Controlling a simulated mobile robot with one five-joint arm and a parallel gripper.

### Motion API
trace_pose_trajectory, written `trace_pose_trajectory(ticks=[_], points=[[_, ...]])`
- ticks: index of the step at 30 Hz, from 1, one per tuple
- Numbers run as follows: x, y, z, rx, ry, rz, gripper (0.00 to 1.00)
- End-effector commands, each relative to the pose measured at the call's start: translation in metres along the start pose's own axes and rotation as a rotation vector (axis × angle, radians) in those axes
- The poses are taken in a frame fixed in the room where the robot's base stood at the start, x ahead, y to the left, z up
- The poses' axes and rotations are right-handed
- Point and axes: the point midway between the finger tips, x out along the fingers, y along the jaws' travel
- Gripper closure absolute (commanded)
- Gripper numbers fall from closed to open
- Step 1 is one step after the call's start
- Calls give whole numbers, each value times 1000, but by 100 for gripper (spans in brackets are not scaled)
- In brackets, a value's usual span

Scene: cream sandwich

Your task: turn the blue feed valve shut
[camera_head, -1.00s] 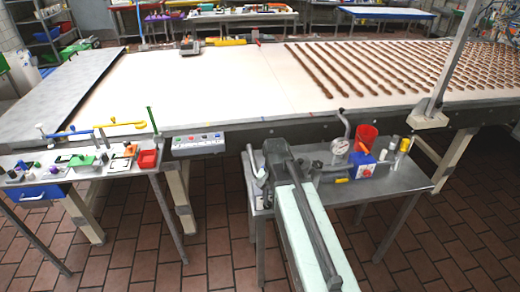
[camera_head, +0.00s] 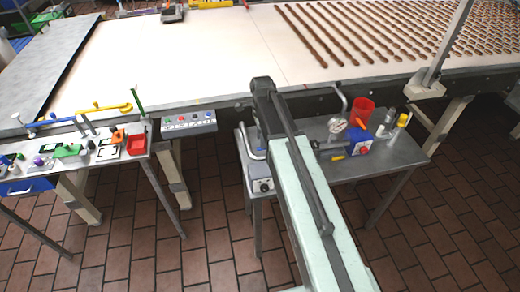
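A blue box with a red knob (camera_head: 357,142) stands on the right steel table. My pale green arm reaches up from the bottom to a dark joint in front of the belt's edge. My gripper does not show; it is hidden beyond the arm or out of frame.
A steel side table (camera_head: 398,158) at the right holds a gauge (camera_head: 338,124) and a red cup (camera_head: 362,110). A left bench (camera_head: 78,160) holds small coloured parts and a red bin (camera_head: 136,143). A control box (camera_head: 189,124) hangs between them. Tiled floor is clear in front.

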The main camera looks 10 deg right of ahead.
Motion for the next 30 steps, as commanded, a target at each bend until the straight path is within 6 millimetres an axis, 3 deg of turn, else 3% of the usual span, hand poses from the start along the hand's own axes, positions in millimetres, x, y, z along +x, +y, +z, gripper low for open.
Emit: trace_pose_trajectory(ticks=[1,4,13,14,18,30], points=[[20,0,0,-1,0,0,62],[31,0,1,-2,0,0,62],[32,0,1,-3,0,0,62],[32,0,1,-3,0,0,65],[32,0,1,-3,0,0,100],[32,3,2,-48,0,0,100]])
